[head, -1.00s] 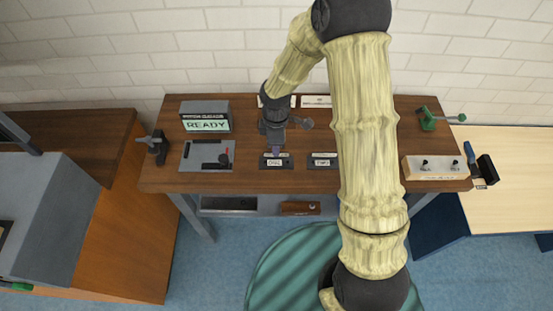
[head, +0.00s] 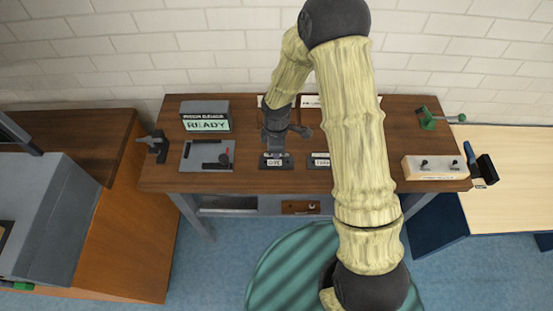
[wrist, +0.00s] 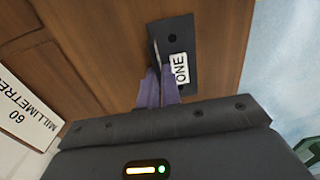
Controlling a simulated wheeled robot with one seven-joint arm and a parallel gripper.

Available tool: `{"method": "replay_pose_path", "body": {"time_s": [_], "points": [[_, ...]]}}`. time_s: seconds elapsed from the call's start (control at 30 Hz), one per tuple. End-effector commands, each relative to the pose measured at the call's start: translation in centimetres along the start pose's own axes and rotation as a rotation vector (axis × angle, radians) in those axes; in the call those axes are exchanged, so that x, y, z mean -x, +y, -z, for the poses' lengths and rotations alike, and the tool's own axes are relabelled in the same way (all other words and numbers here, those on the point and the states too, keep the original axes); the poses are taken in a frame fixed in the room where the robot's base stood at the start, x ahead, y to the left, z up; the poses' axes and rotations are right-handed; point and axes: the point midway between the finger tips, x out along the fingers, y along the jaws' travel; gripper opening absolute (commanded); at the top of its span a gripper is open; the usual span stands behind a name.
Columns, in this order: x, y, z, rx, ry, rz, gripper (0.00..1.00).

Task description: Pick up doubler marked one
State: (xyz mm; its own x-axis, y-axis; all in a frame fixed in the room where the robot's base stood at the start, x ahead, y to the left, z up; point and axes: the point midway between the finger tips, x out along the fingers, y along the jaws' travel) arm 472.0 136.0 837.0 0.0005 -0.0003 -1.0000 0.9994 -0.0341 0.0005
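The doubler marked ONE (head: 276,162) is a dark flat plate with a white label, lying near the front edge of the brown bench. It also shows in the wrist view (wrist: 177,50), with a hole near its far end. My gripper (wrist: 160,72) has purple fingers a small distance apart, pointing at the plate's left edge. A thin upright strip shows at their tips. I cannot tell whether they touch or pinch it. In the head view my gripper (head: 275,153) is just above and behind the label. The doubler marked TWO (head: 318,160) lies to the right, partly behind my arm.
The brown bench (head: 160,180) also holds a READY display (head: 206,117), a grey fixture plate (head: 208,156), a black clamp (head: 156,146), a cream switch box (head: 435,168) and a green clamp (head: 438,118). A MILLIMETRES strip (wrist: 20,110) lies left in the wrist view.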

Motion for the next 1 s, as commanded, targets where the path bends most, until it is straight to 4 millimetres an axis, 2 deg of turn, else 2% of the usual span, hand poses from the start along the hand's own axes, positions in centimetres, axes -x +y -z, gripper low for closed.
{"method": "replay_pose_path", "body": {"time_s": [0.33,0.47,0.63,0.9,1.0], "points": [[0.1,0.0,0.0,0.0,0.0,0.0,0.0],[0.7,0.1,0.0,-0.001,0.001,-0.001,0.0],[3.0,0.1,0.0,-0.002,0.001,-0.004,0.0],[8.3,0.1,0.0,-0.002,0.001,-0.004,0.0],[9.5,0.1,0.0,-0.001,0.001,-0.002,0.0]]}}
